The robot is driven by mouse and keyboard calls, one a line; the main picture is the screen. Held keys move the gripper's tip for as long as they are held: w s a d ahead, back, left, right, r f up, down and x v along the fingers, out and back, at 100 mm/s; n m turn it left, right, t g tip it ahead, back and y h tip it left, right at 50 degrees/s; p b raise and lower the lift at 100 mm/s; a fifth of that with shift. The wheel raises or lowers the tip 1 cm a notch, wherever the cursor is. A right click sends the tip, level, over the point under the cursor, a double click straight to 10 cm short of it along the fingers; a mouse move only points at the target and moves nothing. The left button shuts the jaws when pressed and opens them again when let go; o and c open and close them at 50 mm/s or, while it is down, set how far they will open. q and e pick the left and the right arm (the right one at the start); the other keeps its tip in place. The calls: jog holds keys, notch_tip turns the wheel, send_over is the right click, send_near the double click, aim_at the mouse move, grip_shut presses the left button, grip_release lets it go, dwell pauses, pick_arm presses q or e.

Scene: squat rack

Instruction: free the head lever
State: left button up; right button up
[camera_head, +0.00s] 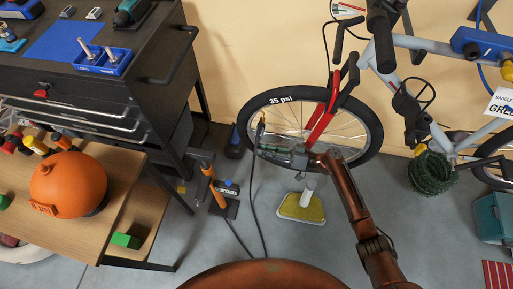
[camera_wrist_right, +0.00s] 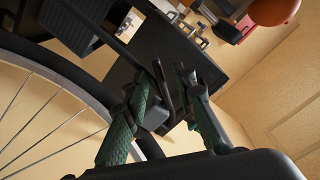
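The bicycle wheel (camera_head: 366,113), marked "35 psi", stands at the back. A small grey and yellowish piece, apparently the pump head (camera_head: 261,124), is at the wheel's left side, with a dark hose (camera_head: 254,196) running down from it. I cannot make out its lever clearly. My right gripper (camera_head: 283,156) is at the wheel's lower left, just below that piece. In the right wrist view its green-padded fingers (camera_wrist_right: 164,88) stand apart, with a slim dark part (camera_wrist_right: 160,84) showing between them; I cannot tell whether they touch it. My left gripper is out of view.

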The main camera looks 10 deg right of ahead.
jog(key=shift+x, duration=1.5)
jog(key=shift+c, duration=0.2)
grip_shut()
